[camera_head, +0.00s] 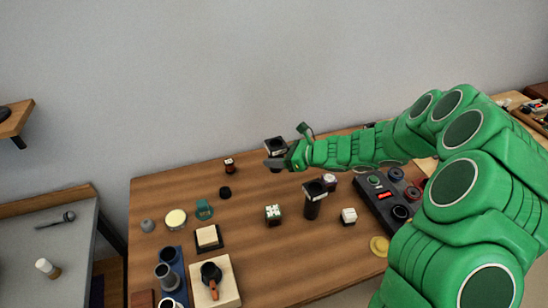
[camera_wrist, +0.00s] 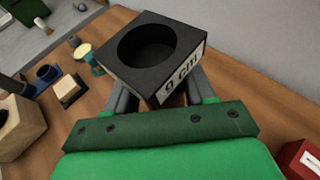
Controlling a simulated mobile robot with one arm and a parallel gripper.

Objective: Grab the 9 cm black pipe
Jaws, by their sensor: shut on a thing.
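The 9 cm black pipe (camera_wrist: 182,75) has a square dark top with a round hole and a white label reading "9 cm" in the wrist view. My gripper (camera_wrist: 160,100) is shut on it, with a grey finger at either side below the top. In the head view the pipe (camera_head: 275,145) shows at the end of my green arm, near the table's back edge, with my gripper (camera_head: 277,163) around it. Its lower part is mostly hidden, and I cannot tell whether it touches the table.
A dark control box (camera_head: 385,200) is to the right. Bare wood lies left of centre.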

